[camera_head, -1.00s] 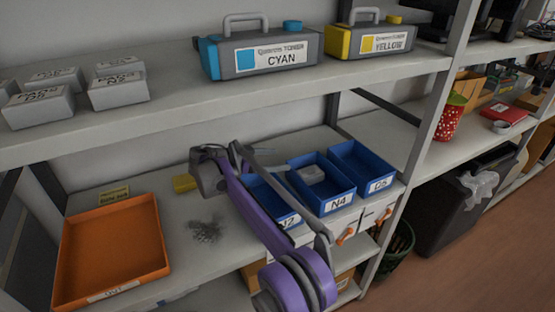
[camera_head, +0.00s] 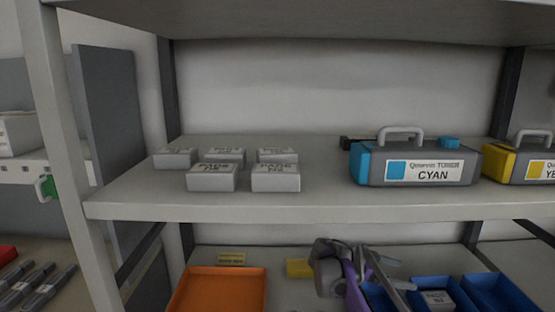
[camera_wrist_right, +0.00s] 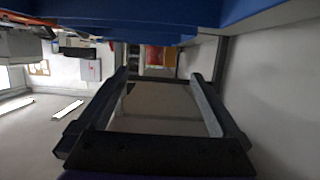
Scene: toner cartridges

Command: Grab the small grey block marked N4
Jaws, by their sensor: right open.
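Several small grey blocks with white labels sit on the upper shelf in the head view. The front pair are the left block (camera_head: 213,179) and the right block (camera_head: 276,180); their small print is too blurred to tell which is N4. One more grey block (camera_head: 437,300) lies in a blue bin on the lower shelf, its number also unreadable. My right gripper (camera_head: 332,262) is over the lower shelf, left of the blue bins, apart from every block. In the right wrist view its jaws (camera_wrist_right: 160,76) are open and empty. My left gripper is out of view.
The upper shelf (camera_head: 330,208) is clear between blocks and the cyan toner cartridge (camera_head: 415,165); a yellow one (camera_head: 525,162) stands farther right. Below are an orange tray (camera_head: 220,290), a yellow item (camera_head: 299,268) and blue bins (camera_head: 495,290). A shelf post (camera_head: 68,150) stands left.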

